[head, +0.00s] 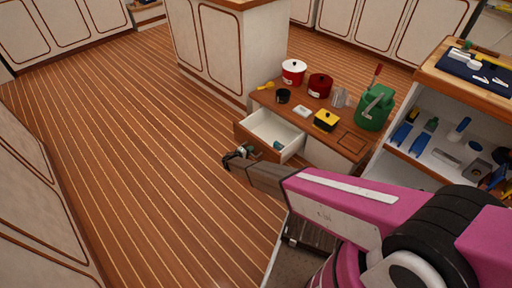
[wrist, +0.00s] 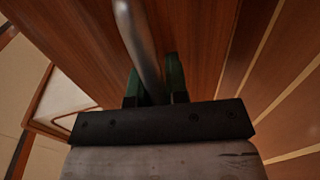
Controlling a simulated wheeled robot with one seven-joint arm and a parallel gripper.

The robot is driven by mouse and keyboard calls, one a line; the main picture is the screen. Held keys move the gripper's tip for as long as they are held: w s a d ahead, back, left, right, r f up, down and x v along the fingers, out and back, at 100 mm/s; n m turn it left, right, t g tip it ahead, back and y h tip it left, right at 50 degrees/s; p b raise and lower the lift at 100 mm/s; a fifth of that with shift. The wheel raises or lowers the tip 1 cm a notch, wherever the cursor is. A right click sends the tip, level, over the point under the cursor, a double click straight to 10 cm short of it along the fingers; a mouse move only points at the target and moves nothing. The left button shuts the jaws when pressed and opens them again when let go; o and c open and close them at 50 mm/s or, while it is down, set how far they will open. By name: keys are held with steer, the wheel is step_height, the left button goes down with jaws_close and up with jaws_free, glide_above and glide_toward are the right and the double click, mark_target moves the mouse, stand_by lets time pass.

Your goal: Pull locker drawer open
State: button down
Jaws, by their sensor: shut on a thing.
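The locker drawer (head: 278,131) stands out from the low wooden-topped locker (head: 330,155), and I see into its white, mostly empty inside. A small dark green thing lies in it. My gripper (head: 237,157) is at the drawer's wooden front (head: 257,143). In the wrist view my gripper (wrist: 158,85) has its two green-tipped fingers closed on a curved metal handle (wrist: 136,35), with the wood front behind it. The far end of the handle is out of the frame.
On the locker top stand a white-lidded red pot (head: 293,72), a dark red pot (head: 319,86), a yellow-lidded box (head: 326,120) and a green can (head: 374,108). A shelf unit (head: 440,135) with tools stands right. The plank floor (head: 150,150) left of the drawer is clear.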

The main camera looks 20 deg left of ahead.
steer(key=shift+v, duration=0.8)
steer(key=shift+f, duration=0.15)
steer(key=c, duration=1.1)
jaws_free()
steer(key=v, duration=1)
steer(key=shift+s+a, duration=0.25)
steer(key=shift+s, duration=0.1)
